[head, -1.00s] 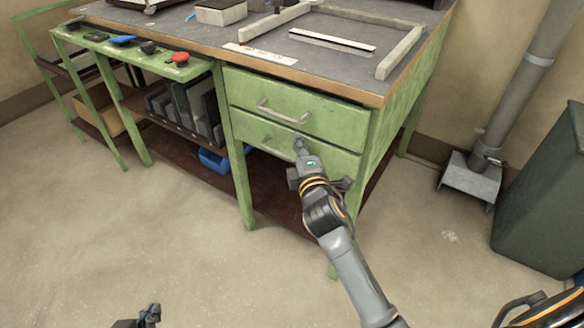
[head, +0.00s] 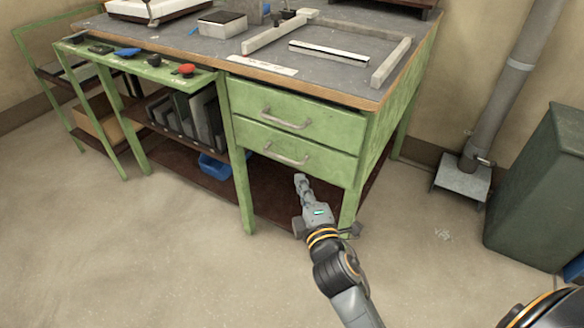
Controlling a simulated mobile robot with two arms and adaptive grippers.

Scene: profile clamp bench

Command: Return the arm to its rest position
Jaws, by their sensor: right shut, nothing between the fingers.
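My right arm reaches in from the lower right in the head view. Its gripper (head: 301,183) is shut and empty, in front of the green bench, below the lower drawer handle and apart from it in the picture. The upper drawer (head: 284,108) and lower drawer (head: 270,145) of the bench look closed, each with a grey bar handle. My left gripper is not in the picture.
The bench top (head: 330,85) carries a metal frame (head: 391,62) with a light strip (head: 329,53) inside it. A dark green bin (head: 540,190) and a grey pipe (head: 500,105) stand at the right. The floor (head: 150,240) at the front left is clear.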

